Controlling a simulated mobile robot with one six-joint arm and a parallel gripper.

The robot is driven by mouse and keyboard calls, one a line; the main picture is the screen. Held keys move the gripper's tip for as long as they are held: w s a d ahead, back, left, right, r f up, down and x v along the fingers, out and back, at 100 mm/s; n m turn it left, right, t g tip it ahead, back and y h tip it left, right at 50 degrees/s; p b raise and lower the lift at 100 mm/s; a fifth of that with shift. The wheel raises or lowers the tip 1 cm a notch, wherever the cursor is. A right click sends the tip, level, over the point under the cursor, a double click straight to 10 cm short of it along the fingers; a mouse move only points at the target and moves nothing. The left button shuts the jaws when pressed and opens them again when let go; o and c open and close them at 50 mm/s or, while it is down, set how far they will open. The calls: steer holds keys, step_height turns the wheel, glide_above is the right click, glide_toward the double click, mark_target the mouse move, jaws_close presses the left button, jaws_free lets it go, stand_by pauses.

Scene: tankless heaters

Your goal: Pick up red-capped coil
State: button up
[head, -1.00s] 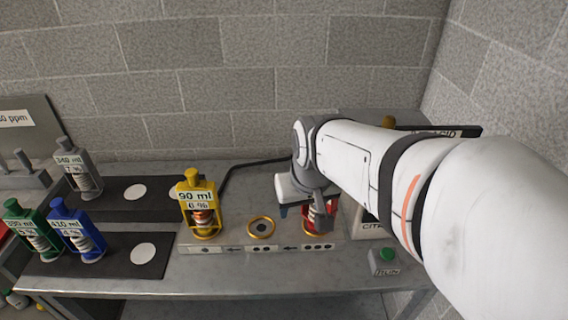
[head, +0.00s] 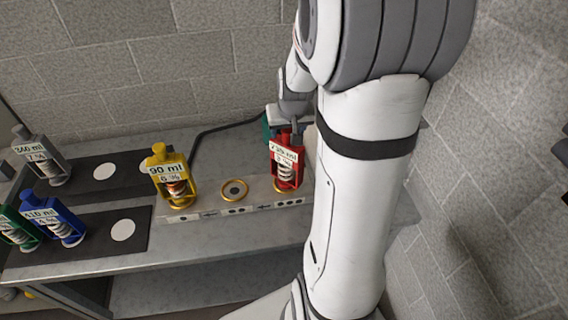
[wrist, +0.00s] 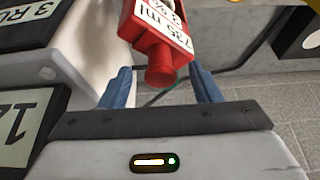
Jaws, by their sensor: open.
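The red-capped coil (head: 286,165) is a red frame with a pale coil and a white label, upright at the right end of the grey station in the head view. In the wrist view the red coil (wrist: 157,38) shows upside down at the top, its red cap reaching between the blue fingers. My gripper (wrist: 162,78) is open, with one finger either side of the cap and gaps between. In the head view my gripper (head: 283,125) is at the coil's top, on its far side, partly hidden by the coil and my arm.
A yellow coil (head: 174,178) stands left on the same station, with an empty gold ring (head: 234,190) between. Blue (head: 55,219), green (head: 17,230) and grey (head: 42,158) coils stand further left by black mats. A block wall (head: 160,70) rises behind. My arm covers the right side.

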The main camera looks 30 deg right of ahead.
steer(key=shift+x, duration=1.35)
jaws_close()
steer(key=shift+w+r, duration=0.1)
stand_by(0.3)
